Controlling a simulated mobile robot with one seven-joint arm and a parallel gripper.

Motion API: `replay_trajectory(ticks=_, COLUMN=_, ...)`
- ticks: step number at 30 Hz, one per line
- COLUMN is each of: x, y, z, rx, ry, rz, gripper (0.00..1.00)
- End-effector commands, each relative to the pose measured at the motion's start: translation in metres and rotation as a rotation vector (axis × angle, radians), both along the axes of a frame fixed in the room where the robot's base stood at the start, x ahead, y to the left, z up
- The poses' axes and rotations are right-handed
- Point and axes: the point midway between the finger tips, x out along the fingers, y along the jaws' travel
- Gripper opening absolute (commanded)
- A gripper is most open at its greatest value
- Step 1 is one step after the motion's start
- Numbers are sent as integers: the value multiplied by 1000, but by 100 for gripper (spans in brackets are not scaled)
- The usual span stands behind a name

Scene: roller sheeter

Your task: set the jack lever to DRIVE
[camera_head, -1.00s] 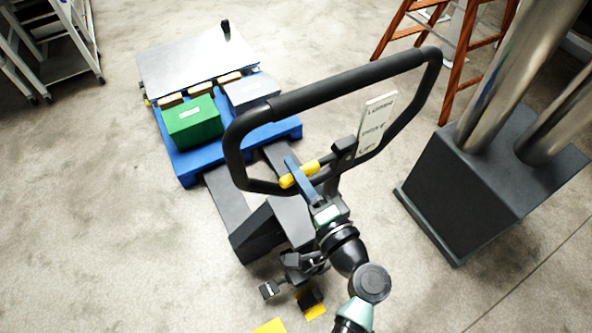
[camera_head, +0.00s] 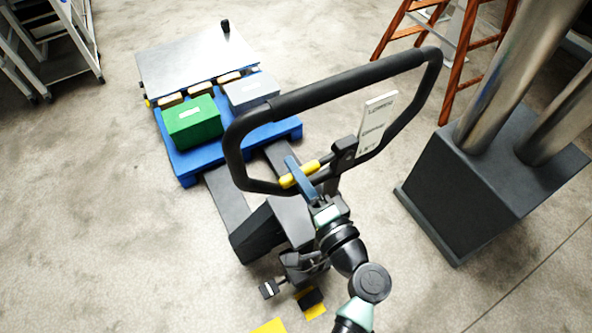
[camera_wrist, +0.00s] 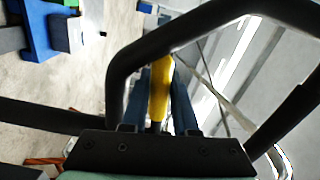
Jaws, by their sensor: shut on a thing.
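The jack's black loop handle (camera_head: 340,89) stands in the middle of the head view. The yellow-gripped lever (camera_head: 305,171) sticks out to the left from a dark block (camera_head: 344,150) inside the loop. A white label plate (camera_head: 376,124) with several lines of text is beside it; the words are too blurred to read surely. My gripper (camera_head: 290,165) is shut on the yellow lever. In the wrist view, the yellow lever (camera_wrist: 160,88) lies between my two blue fingers, with the black loop around them. I cannot tell which setting the lever is at.
A blue pallet (camera_head: 190,170) with a green box (camera_head: 192,122), a grey box (camera_head: 250,90) and a metal sheet (camera_head: 195,70) is at the back left. A dark pedestal (camera_head: 480,185) stands at the right. An orange ladder (camera_head: 456,75) is behind. Floor at left is clear.

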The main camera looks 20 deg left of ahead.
Motion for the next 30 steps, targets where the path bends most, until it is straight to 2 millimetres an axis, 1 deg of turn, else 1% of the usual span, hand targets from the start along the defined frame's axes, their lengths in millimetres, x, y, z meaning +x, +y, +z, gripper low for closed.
replay_trajectory(ticks=14, x=0, y=0, z=0, rx=0, ry=1, rz=0, gripper=0)
replay_trajectory(ticks=17, x=0, y=0, z=5, rx=18, ry=25, rz=0, gripper=0)
replay_trajectory(ticks=24, x=0, y=0, z=31, rx=156, ry=203, rz=-1, gripper=0)
replay_trajectory(ticks=30, x=1, y=-2, z=38, rx=230, ry=298, rz=-1, gripper=0)
